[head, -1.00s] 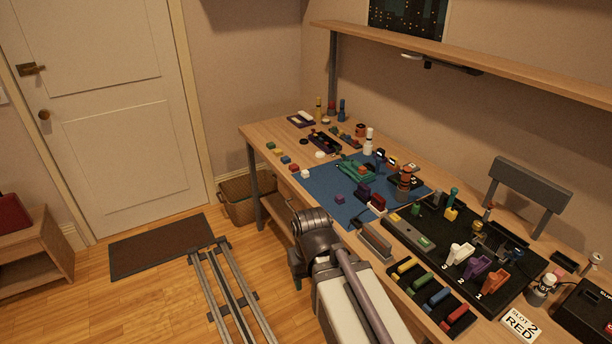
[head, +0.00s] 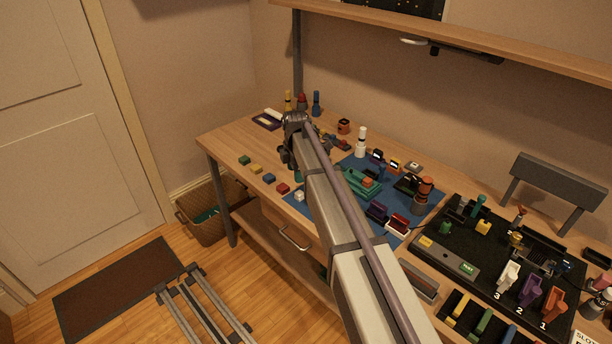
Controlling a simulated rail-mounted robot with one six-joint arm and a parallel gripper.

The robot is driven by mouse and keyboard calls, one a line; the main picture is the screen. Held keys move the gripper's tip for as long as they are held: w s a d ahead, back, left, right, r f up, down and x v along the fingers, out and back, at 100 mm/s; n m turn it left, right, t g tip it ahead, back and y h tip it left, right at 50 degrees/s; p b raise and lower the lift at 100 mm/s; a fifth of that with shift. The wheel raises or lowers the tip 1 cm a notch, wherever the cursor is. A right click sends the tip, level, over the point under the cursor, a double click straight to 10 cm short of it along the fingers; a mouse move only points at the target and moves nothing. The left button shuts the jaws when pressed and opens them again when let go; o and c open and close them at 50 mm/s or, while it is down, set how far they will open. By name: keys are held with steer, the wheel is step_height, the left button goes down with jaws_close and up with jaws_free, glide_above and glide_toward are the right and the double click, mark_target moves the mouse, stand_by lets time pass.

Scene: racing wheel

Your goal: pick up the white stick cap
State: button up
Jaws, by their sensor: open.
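A small white block (head: 299,195) lies at the front edge of the desk, at the near end of a row of coloured blocks; it looks like the white stick cap, but it is too small to be sure. My arm passes just to its right. My gripper (head: 286,157) is open over the desk, beyond the white block and partly hidden behind my arm. Its fingertips are hard to make out, and I see nothing held.
Red (head: 283,188), blue (head: 269,178), yellow (head: 256,168) and green (head: 244,160) blocks line the front edge. A blue mat (head: 352,228) with small parts lies to the right. A white bottle-like piece (head: 361,142) stands behind.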

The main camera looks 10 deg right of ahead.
mark_target(299, 193)
steer(key=f+n+b, duration=0.1)
steer(key=f+b, duration=0.2)
steer(key=f+n+b, duration=0.2)
steer(key=f+b, duration=0.2)
steer(key=f+n+b, duration=0.1)
steer(key=f+b, duration=0.2)
steer(key=b, duration=0.1)
steer(key=shift+d+f+n, duration=0.25)
steer(key=shift+f+n, duration=0.05)
steer(key=shift+f, duration=0.1)
steer(key=shift+r, duration=0.25)
steer(key=c, duration=1)
